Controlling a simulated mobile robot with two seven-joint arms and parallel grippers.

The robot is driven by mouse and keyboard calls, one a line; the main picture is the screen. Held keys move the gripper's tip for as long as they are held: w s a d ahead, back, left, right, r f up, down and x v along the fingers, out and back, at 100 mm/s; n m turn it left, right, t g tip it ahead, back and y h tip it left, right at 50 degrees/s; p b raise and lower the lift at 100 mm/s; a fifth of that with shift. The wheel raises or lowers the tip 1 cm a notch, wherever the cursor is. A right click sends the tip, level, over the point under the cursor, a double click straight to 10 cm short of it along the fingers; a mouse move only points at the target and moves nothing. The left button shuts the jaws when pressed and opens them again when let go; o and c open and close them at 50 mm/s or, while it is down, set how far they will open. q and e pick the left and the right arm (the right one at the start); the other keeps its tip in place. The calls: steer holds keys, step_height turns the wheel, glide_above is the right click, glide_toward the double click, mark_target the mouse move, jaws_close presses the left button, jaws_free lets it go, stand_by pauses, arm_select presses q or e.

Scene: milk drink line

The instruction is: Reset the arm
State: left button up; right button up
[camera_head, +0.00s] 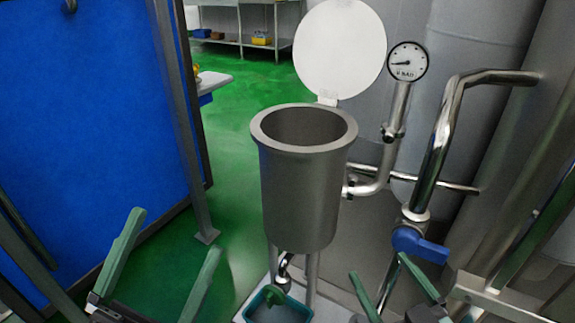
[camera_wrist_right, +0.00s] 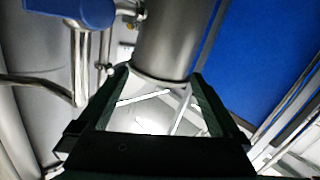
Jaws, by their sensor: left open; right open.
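My left gripper (camera_head: 176,232) is at the lower left of the head view. Its two green fingers are spread wide with nothing between them. My right gripper (camera_head: 377,265) is at the lower right, below the blue valve handle, its green fingers apart. In the right wrist view my right gripper (camera_wrist_right: 158,76) also shows open, with no object held between its dark fingers. The metal vessel's lower part is seen beyond the fingertips there. I cannot tell how far the fingertips are from it.
A metal vessel (camera_head: 298,185) stands open, its round white lid (camera_head: 340,48) raised. A gauge (camera_head: 407,61), bent pipes and a blue valve handle (camera_head: 420,246) are to its right. A teal container (camera_head: 278,309) sits below. A blue panel (camera_head: 85,130) stands left; green floor is clear between.

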steer(key=s+a+r+n+t+y+p, duration=0.1)
steer(key=s+a+r+n+t+y, duration=0.15)
steer(key=r+y, duration=0.45)
steer(key=s+a+r+n+t+y+p, duration=0.1)
steer(key=s+a+r+n+t+y, duration=0.2)
steer(key=r, duration=0.8)
arm_select(q)
steer(key=w+a+f+n+g+y+p, duration=0.35)
steer(key=w+n+y+p, duration=0.45)
steer(key=p, duration=0.8)
arm_select(e)
steer(key=w+d+f+m+g+h, duration=0.4)
steer(key=w+f+m+g+h, duration=0.15)
steer(key=h, duration=0.25)
arm_select(q)
steer(key=s+a+f+n+g+y+p, duration=0.1)
steer(key=s+f+g+y+p, duration=0.3)
steer(key=p, duration=1.2)
steer(key=s+f+g, duration=0.4)
steer(key=s+f, duration=0.1)
steer(key=shift+s+a+n+g+y, duration=0.15)
steer(key=shift+s+n+g+y, duration=0.15)
steer(key=shift+s+g+y, duration=0.1)
arm_select(e)
steer(key=s+d+f+m+g+h, duration=0.2)
steer(key=s+f+g+h, duration=0.1)
steer(key=s+f+g, duration=0.4)
steer(key=shift+s+f+m, duration=0.3)
steer(key=shift+s+f, duration=0.25)
steer(key=shift+s, duration=0.65)
